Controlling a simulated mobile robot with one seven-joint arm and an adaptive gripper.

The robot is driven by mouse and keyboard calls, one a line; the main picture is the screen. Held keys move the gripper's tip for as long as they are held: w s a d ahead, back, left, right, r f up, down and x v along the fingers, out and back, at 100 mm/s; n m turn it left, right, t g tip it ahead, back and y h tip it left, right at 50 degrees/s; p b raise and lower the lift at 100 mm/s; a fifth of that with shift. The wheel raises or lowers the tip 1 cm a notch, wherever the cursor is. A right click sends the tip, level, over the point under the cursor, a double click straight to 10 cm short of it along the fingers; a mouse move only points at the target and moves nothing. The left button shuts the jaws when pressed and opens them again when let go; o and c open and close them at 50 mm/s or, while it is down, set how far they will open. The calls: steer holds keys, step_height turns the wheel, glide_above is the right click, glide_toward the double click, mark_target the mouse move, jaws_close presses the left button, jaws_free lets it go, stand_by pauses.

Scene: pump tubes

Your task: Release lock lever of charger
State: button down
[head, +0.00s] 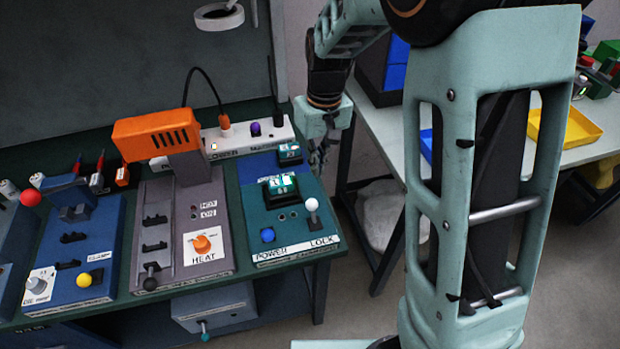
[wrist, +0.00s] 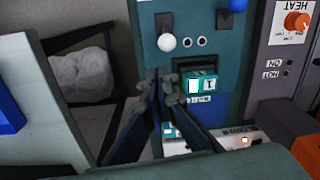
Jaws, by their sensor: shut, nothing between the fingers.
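The charger (head: 292,248) is a teal panel labelled POWER and LOCK at the right end of the bench. Its lock lever has a white ball knob (head: 312,205) beside the LOCK label; the knob (wrist: 167,42) also shows in the wrist view. A blue knob (head: 267,235) sits by the POWER label. A teal block with a lit face (head: 281,187) sits in the charger, with a second one (head: 290,152) behind it. My gripper (head: 317,168) is shut and empty, above the charger's right edge and behind the white knob, apart from it. Its fingertips (wrist: 164,78) point toward the knob in the wrist view.
An orange heat device (head: 157,134) and its grey HEAT panel (head: 207,225) stand left of the charger. A white power strip (head: 248,136) with plugs lies behind. A side table with a yellow tray (head: 566,130) stands at the right. A floor gap separates the tables.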

mark_target(313, 209)
steer(key=shift+w+a, duration=0.1)
steer(key=shift+a, duration=0.85)
steer(key=f, duration=1)
steer(key=shift+a+p, duration=0.3)
steer(key=shift+b, duration=0.35)
steer(key=shift+s+r, duration=0.2)
steer(key=shift+s, duration=0.1)
steer(key=shift+t+b, duration=0.3)
steer(key=shift+b, duration=0.1)
